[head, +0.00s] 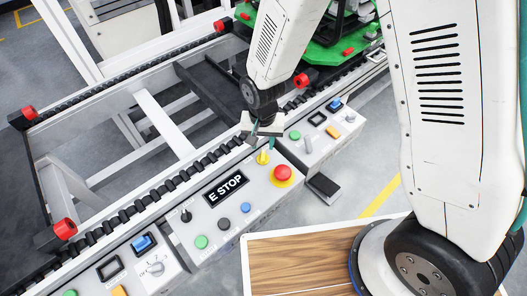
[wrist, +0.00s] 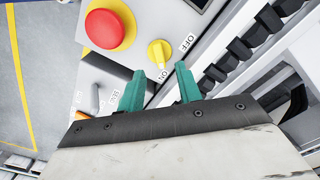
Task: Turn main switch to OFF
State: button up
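The main switch is a yellow rotary knob (wrist: 160,53) on the white control panel, with OFF printed to its upper right and ON below it in the wrist view. Its grip ridge runs roughly up and down there, lower end towards ON. In the head view the yellow knob (head: 263,158) sits just below my gripper (head: 263,135). My gripper (wrist: 160,70) has two green fingers, apart with an empty gap. The fingertips are close to the knob, and I see no grip on it. Contact cannot be told.
A red emergency button (head: 283,173) stands beside the knob, with the E STOP sign (head: 226,188) and several small buttons nearby. The black conveyor rail (head: 155,195) runs behind the panel. A wood-topped surface (head: 305,262) lies in front.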

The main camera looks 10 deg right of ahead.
aim_at(263, 155)
jog(key=shift+f, duration=2.8)
grip_shut()
